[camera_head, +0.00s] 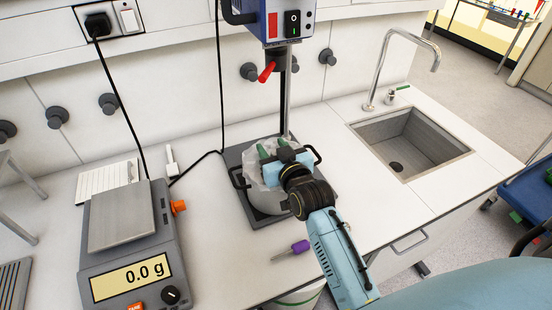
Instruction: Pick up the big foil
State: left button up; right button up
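A crumpled, whitish translucent foil (256,176) lines a round pot with dark side handles, standing on the mixer's grey base. I take it to be the big foil. My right gripper (273,149) is over the pot, reaching in from the lower right. Its two green fingertips are spread apart near the far side of the foil. The gripper and wrist hide the middle and right of the pot, so I cannot tell whether the fingers touch the foil. My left gripper is not in view.
A mixer (280,22) with a red lever hangs above the pot. A balance (135,250) reading 0.0 g stands at left. A purple-handled tool (298,247) lies near the front edge. A sink (412,146) is at right. Cables hang behind.

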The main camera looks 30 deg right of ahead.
grip_shut()
